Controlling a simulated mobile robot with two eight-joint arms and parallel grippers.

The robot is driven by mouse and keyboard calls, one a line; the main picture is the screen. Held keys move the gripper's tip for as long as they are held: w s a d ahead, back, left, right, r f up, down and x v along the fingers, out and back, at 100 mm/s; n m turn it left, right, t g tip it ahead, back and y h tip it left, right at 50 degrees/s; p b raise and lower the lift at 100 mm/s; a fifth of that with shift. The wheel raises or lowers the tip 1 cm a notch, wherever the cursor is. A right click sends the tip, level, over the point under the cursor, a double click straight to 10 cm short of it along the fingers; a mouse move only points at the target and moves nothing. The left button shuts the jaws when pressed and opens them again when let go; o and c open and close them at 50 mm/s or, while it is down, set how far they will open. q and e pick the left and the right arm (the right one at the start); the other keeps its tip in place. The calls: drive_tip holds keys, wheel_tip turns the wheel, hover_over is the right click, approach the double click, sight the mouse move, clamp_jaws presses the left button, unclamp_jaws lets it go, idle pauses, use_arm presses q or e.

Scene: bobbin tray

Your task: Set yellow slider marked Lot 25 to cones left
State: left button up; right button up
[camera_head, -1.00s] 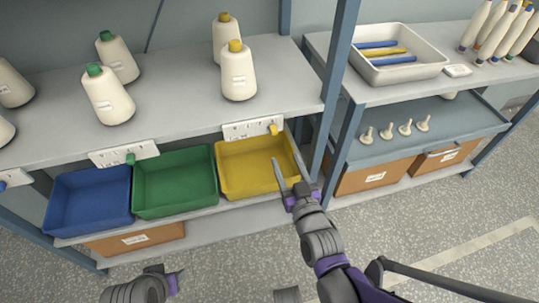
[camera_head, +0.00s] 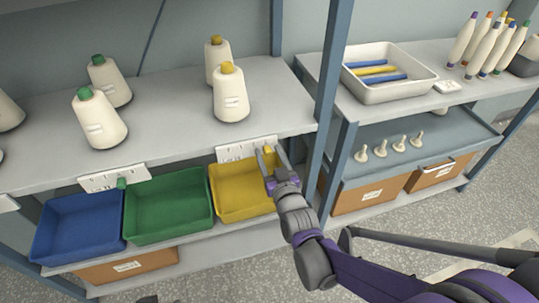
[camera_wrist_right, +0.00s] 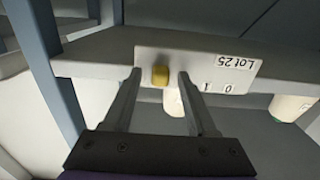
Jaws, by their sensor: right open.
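The yellow slider (camera_head: 267,150) is a small knob at the right end of a white scale plate (camera_head: 232,153) on the shelf edge above the yellow bin. In the right wrist view the slider (camera_wrist_right: 160,76) stands on the plate (camera_wrist_right: 205,66), which reads "Lot 25" upside down, with 0 and 1 legible. My right gripper (camera_head: 269,157) is open; its fingertips (camera_wrist_right: 159,74) appear on either side of the slider, contact unclear. Two yellow-topped cones (camera_head: 230,95) (camera_head: 217,58) stand on the shelf above. My left gripper is not in view.
The yellow bin (camera_head: 230,200), green bin (camera_head: 168,205) and blue bin (camera_head: 78,228) sit below the shelf. A green slider (camera_head: 122,183) is on the plate to the left. A blue shelf post (camera_head: 328,100) stands close right of my right gripper.

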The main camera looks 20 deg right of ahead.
clamp_jaws()
idle(1.4)
